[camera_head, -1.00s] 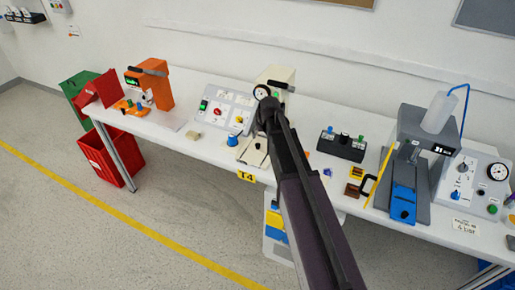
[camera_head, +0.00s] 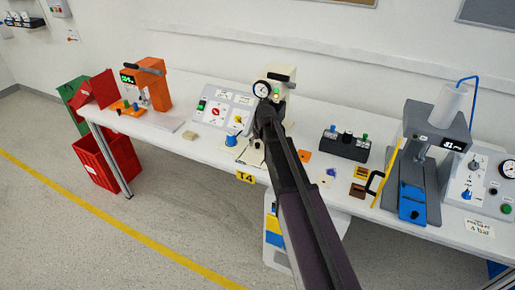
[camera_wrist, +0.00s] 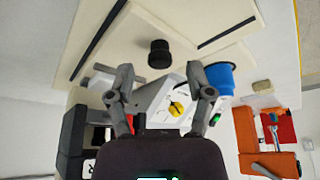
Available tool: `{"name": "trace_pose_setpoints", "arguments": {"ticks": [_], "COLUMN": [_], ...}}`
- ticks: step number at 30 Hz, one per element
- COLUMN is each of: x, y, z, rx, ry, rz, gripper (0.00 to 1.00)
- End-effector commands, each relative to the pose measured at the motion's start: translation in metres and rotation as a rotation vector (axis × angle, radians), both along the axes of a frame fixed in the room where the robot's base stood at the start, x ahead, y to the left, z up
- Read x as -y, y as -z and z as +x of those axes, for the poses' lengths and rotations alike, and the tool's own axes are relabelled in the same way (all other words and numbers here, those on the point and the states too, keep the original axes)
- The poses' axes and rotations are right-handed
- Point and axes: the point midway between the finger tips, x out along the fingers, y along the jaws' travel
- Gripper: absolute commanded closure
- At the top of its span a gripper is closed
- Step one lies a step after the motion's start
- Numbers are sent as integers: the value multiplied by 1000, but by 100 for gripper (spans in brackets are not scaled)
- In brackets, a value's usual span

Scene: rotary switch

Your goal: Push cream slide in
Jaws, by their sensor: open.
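The cream press (camera_head: 284,78) stands at the back of the table, with a round gauge and a green light on its front. Its flat cream slide area (camera_head: 247,152) lies in front of it, partly hidden by my arm. In the wrist view the cream slide plate (camera_wrist: 185,22) shows dark slots and a black round knob (camera_wrist: 158,53). My gripper (camera_head: 266,110) is in front of the press in the head view. In the wrist view my gripper (camera_wrist: 160,88) is open and empty, its fingers spread either side of the knob's line, with the knob beyond the tips. I cannot tell any contact.
A grey switch panel (camera_head: 222,112) and an orange press (camera_head: 150,85) are further left. A black button box (camera_head: 345,145) and a grey press (camera_head: 432,150) stand right.

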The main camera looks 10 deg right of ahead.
Motion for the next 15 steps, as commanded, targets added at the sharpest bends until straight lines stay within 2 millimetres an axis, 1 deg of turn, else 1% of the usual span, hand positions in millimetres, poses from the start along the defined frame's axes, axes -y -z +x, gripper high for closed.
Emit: {"name": "trace_pose_setpoints", "arguments": {"ticks": [1,6,15], "x": [0,-1,-2], "y": [7,14,18], "z": [2,5,7], "rx": [0,0,0], "ry": [0,0,-1], "rz": [0,0,0], "gripper": [33,33,33]}}
